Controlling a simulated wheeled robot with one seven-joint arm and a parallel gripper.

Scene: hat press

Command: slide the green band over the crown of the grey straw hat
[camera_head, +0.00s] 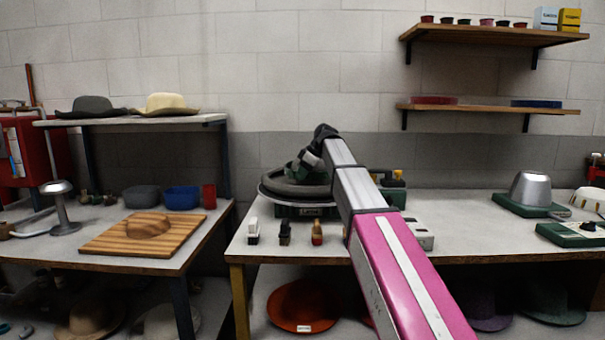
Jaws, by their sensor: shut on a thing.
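A dark grey hat (272,190) sits on a green-based stand or machine on the right-hand table, with its wide brim showing; my arm hides part of it. The green band (297,172) shows as a small green patch at the hat's crown, just under my gripper (308,168). My gripper is at the end of my arm, tipped down over the crown, and is shut on the band. Its fingertips are small and partly hidden. I cannot tell how far the band surrounds the crown or whether it touches the hat.
Several brushes (285,232) stand in front of the hat. A metal dome on a green base (528,190) stands to the right. The left table holds a striped wooden board (142,234). A gap separates the tables. Two wall shelves (490,36) hang at upper right.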

